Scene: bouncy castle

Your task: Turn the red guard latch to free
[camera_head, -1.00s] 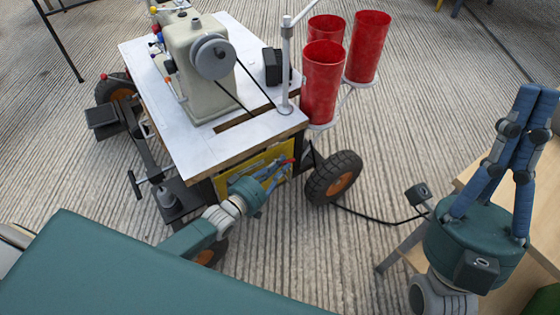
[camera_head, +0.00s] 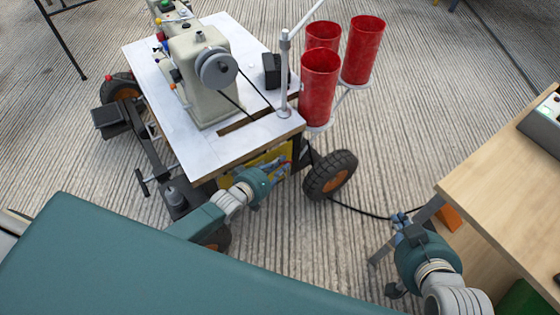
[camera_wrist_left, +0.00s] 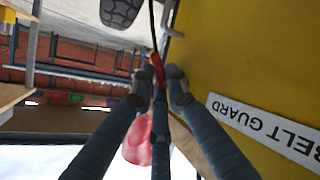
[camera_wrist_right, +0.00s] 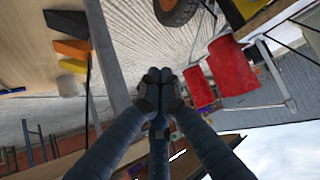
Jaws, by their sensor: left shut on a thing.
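The red latch (camera_wrist_left: 157,66) shows in the left wrist view as a slim red piece between my left fingertips, beside the yellow belt guard panel (camera_wrist_left: 245,50). The panel carries a white "BELT GUARD" label (camera_wrist_left: 268,130), upside down in this view. My left gripper (camera_wrist_left: 158,82) is shut on the red latch, with the fingers hiding part of it. In the head view my left gripper (camera_head: 278,174) reaches under the table edge at the yellow guard. My right gripper (camera_wrist_right: 155,82) is shut and empty, its fingertips together; in the head view it (camera_head: 401,221) is beside the wooden table, far from the guard.
A sewing machine (camera_head: 203,75) stands on the white-topped cart (camera_head: 160,100). Red cups (camera_head: 319,88) are held at its right corner. A black wheel (camera_head: 330,175) is right of my left gripper. A wooden table (camera_head: 490,180) is at the right. A dark cable crosses the floor.

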